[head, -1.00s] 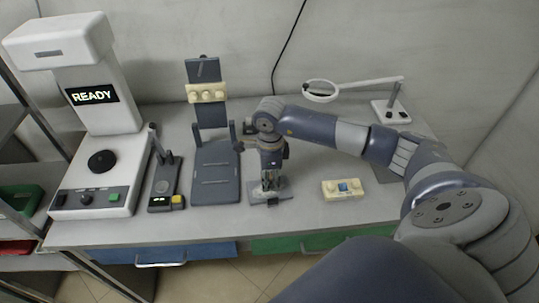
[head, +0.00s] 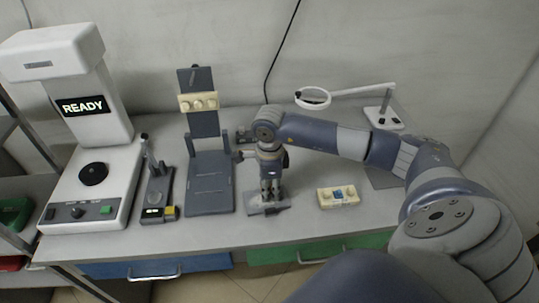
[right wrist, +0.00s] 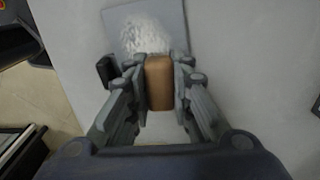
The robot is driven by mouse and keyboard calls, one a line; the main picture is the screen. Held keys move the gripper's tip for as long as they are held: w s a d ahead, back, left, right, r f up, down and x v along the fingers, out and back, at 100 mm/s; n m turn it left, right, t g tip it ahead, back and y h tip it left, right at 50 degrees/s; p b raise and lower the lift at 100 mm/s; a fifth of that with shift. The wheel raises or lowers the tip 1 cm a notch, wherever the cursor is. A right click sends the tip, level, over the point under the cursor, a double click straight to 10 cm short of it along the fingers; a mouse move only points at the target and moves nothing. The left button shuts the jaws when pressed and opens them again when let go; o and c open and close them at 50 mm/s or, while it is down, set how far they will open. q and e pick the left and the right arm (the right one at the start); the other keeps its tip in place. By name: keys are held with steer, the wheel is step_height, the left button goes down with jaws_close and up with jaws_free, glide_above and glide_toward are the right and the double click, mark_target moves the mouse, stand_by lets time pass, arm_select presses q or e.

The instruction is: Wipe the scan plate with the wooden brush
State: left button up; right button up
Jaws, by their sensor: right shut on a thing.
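My right gripper (head: 270,192) points down over the right-centre part of the bench. In the right wrist view, the gripper (right wrist: 160,85) is shut on the tan handle of the wooden brush (right wrist: 159,78). The brush is too small to make out there. My left gripper is not in view.
A white machine reading READY (head: 88,190), a small black device (head: 157,195) and a grey upright stand (head: 209,185) are left of the gripper. A cream block (head: 338,197) sits to the right. A magnifier lamp (head: 385,117) stands behind. The bench's front edge is close to the plate.

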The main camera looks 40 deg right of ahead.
steer(key=shift+w+d, duration=0.35)
steer(key=shift+w, duration=0.25)
steer(key=shift+w+d+f+b, duration=0.1)
steer(key=shift+w+d+b, duration=0.35)
steer(key=shift+w+b, duration=0.35)
steer(key=shift+w+d+b, duration=0.45)
steer(key=shift+w+b, duration=0.05)
steer(key=shift+w, duration=0.15)
steer(key=shift+s+d, duration=0.25)
steer(key=shift+d, duration=0.3)
steer(key=shift+s+a, duration=0.3)
steer(key=shift+s, duration=0.4)
steer(key=shift+s+a+f, duration=0.1)
steer(key=shift+s+a, duration=0.4)
steer(key=shift+s, duration=0.35)
steer(key=shift+s+a+f, duration=0.1)
steer(key=shift+s+a, duration=0.4)
steer(key=shift+s, duration=0.3)
steer(key=shift+s+a+f, duration=0.1)
steer(key=shift+s+a, duration=0.4)
steer(key=shift+s, duration=0.35)
steer(key=shift+r+p, duration=0.1)
steer(key=shift+p, duration=0.2)
steer(key=shift+w+r+p, duration=0.15)
steer(key=shift+r+p, duration=1.4)
steer(key=shift+r, duration=1.45)
